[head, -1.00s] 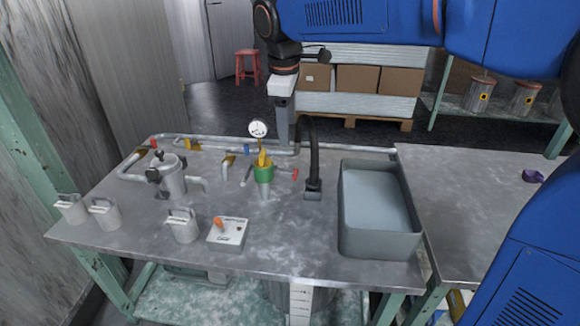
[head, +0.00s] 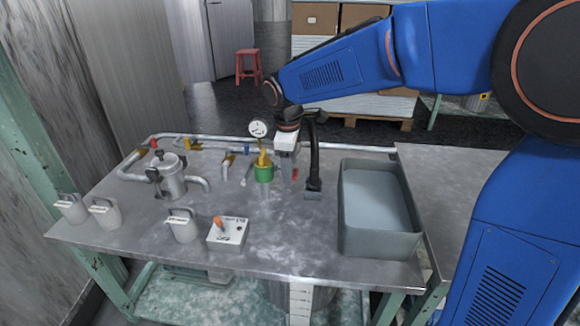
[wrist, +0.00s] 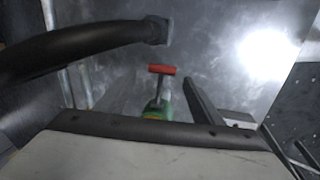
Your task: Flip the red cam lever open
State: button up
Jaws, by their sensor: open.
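The red cam lever (wrist: 162,70) shows in the wrist view as a red crossbar on a grey stem, beside a green fitting (wrist: 158,110) with a little yellow. In the head view, a small red part of the lever (head: 295,174) shows just right of the green fitting (head: 264,173); the rest is behind my gripper. My gripper (head: 287,170) is open and low over the bench, close to the lever. In the wrist view the lever lies between the fingers (wrist: 158,95), and I see no clear contact.
A black curved pipe (head: 314,155) stands close to the right of my gripper. A gauge (head: 259,129) is behind the fitting. A grey basin (head: 376,207) is at right. A white box with an orange knob (head: 228,233) is in front.

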jog(key=shift+f, duration=0.15)
jog(key=c, duration=1)
jog(key=shift+w+a+r+h, duration=0.1)
jog(key=shift+a+r+h, duration=0.2)
jog(key=shift+h, duration=0.5)
jog(key=shift+d+r+g+h, duration=0.1)
jog(key=shift+r+g+h, duration=0.2)
jog(key=shift+h, duration=0.2)
jog(key=o, duration=1)
